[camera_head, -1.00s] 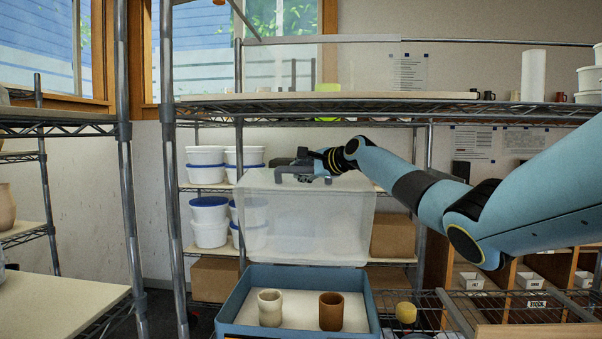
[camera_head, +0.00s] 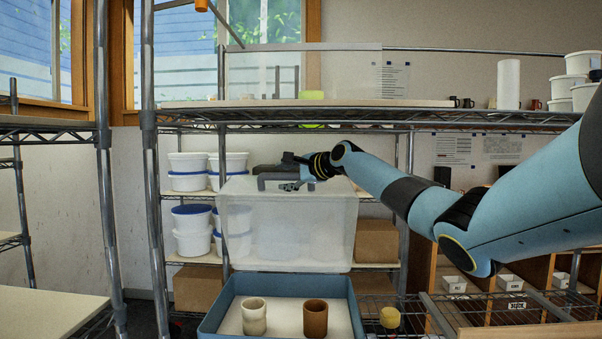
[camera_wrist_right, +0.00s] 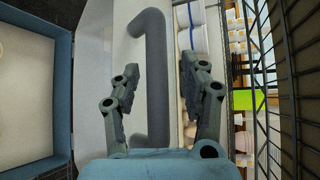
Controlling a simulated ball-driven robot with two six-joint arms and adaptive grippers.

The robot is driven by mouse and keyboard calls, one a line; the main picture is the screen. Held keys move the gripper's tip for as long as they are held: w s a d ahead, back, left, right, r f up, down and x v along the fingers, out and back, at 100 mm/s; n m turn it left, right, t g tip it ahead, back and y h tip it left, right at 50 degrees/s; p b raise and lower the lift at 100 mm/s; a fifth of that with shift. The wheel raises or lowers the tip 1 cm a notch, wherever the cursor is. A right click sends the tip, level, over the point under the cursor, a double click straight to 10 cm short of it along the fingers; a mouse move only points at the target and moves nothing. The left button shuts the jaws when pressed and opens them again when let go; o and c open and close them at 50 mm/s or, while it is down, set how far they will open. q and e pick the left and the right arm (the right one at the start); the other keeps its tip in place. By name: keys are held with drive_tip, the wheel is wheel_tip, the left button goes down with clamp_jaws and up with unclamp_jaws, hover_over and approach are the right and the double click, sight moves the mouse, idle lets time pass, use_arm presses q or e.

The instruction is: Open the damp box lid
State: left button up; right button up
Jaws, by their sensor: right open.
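The damp box (camera_head: 213,318) is a blue tray at the bottom centre of the head view, open at the top. Its translucent lid (camera_head: 290,240) stands raised, roughly upright, at the box's back edge. My right gripper (camera_head: 285,182) is at the lid's top edge. In the right wrist view the open fingers (camera_wrist_right: 160,75) are on either side of a dark grey handle (camera_wrist_right: 152,90) on the pale lid (camera_wrist_right: 122,60). I cannot tell whether they touch it. The box rim (camera_wrist_right: 62,90) shows at left there. My left gripper is out of view.
A pale cup (camera_head: 254,316) and a brown cup (camera_head: 315,318) stand in the box. Shelves with white tubs (camera_head: 193,240) and cardboard boxes (camera_head: 377,241) are behind. An upper shelf (camera_head: 330,104) spans above the gripper. A yellow sponge-like piece (camera_head: 390,317) is right of the box.

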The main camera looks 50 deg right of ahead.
drive_tip(key=v, duration=1.1)
idle(0.3)
